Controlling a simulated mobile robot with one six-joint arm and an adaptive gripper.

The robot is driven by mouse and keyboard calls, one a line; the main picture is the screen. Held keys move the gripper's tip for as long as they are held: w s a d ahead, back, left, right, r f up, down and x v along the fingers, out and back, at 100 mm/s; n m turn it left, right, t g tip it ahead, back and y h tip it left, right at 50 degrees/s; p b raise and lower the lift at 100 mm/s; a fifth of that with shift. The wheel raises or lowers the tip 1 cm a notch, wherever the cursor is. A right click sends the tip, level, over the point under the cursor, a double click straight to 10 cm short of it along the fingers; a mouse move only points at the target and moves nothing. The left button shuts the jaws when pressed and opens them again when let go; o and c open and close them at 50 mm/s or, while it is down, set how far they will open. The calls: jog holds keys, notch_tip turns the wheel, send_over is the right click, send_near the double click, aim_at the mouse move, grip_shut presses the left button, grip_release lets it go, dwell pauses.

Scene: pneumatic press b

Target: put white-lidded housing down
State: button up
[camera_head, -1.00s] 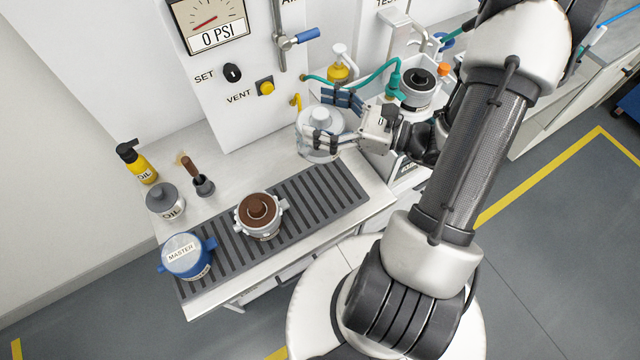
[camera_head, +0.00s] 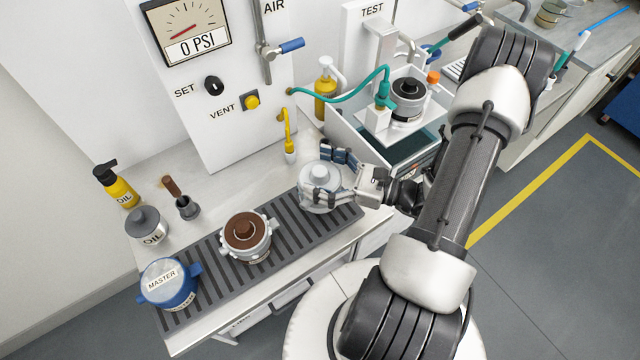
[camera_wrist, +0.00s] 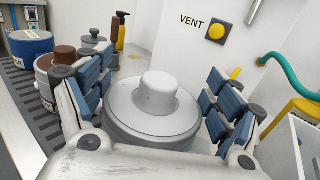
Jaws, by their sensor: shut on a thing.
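The white-lidded housing (camera_head: 318,178) is at the right end of the dark ribbed mat (camera_head: 213,270) in the head view. It looks upright. My gripper (camera_head: 334,172) is shut on it, with blue-padded fingers on either side. In the wrist view, the housing (camera_wrist: 154,108) fills the space between the fingers, its round pale lid and central knob facing up. Its underside is hidden, so I cannot tell whether it touches the mat.
A brown-lidded housing (camera_head: 248,237) and a blue MASTER housing (camera_head: 169,284) stand on the mat to the left. A yellow-handled tool (camera_head: 289,149) hangs just behind my gripper. A test basin (camera_head: 400,155) with a black-lidded housing (camera_head: 408,97) is at right.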

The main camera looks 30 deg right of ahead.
jog(key=shift+f+b, duration=0.75)
jog(key=shift+f, duration=1.3)
jog(key=shift+c, duration=0.2)
jog(key=shift+f, duration=0.2)
jog(key=o, duration=2)
jog(key=shift+s+d+r, duration=0.1)
jog(key=shift+d+r, duration=0.05)
jog(key=shift+r, duration=0.05)
jog(key=p+v, duration=0.2)
jog(key=v, duration=0.9)
jog(key=shift+s+p, duration=0.3)
jog(key=shift+p, duration=0.05)
